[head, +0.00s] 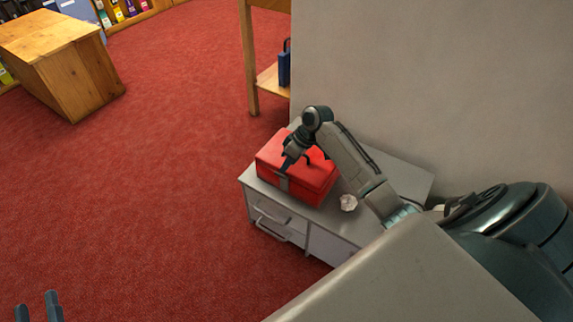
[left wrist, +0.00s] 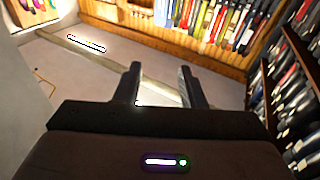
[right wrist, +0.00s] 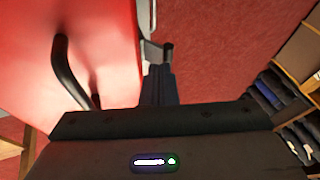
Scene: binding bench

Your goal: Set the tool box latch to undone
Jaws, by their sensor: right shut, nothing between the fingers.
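The red tool box (head: 318,182) sits on a grey cabinet in the head view; its red lid (right wrist: 105,40) and black handle (right wrist: 68,72) fill the left of the right wrist view. A grey latch (head: 283,184) is on its front face; a grey piece (right wrist: 152,52), apparently the latch, shows by the fingertips in the right wrist view. I cannot tell its position. My right gripper (head: 287,166) is shut and empty, pointing down at the box's front by the latch; contact is unclear. My left gripper (head: 39,306) is open and empty, far from the box; its fingers (left wrist: 160,88) are apart.
The grey cabinet (head: 328,221) has drawers with handles and stands against a pale wall. A small whitish crumpled object (head: 348,203) lies right of the box. A wooden table (head: 62,62) stands far left. Red carpet (head: 150,190) is clear between them.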

